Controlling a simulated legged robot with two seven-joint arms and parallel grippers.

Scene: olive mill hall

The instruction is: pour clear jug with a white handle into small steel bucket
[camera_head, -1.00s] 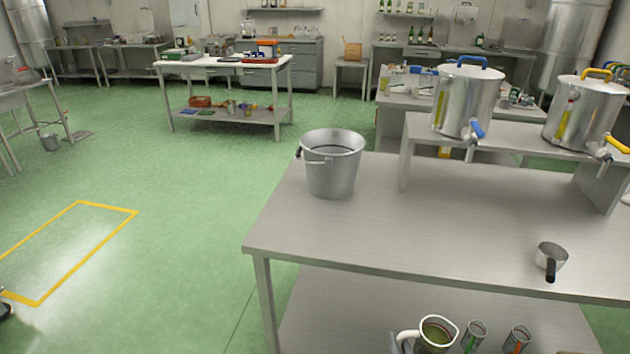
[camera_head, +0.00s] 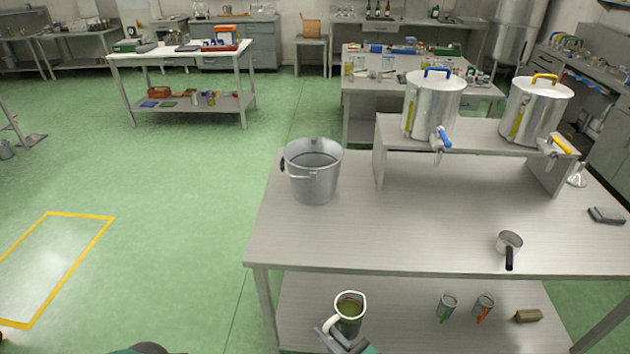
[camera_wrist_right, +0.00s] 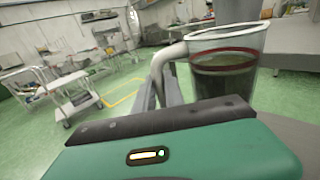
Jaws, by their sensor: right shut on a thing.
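The clear jug with a white handle (camera_head: 350,308) is at the bottom of the head view, over the table's lower shelf, upright or nearly so, with dark greenish liquid in it. My right gripper (camera_head: 332,336) is shut on its handle. In the right wrist view the jug (camera_wrist_right: 226,78) shows a red band below the rim, and the fingers (camera_wrist_right: 165,88) are at its white handle. I cannot tell whether its base touches the shelf. The steel bucket (camera_head: 313,178) stands upright on the tabletop's left end, apart from the jug. My left gripper is not in view.
The steel table (camera_head: 420,225) carries a riser with two taps-fitted tanks (camera_head: 433,105) (camera_head: 533,108) and a black-handled pan (camera_head: 509,243). Green floor left of the table is clear.

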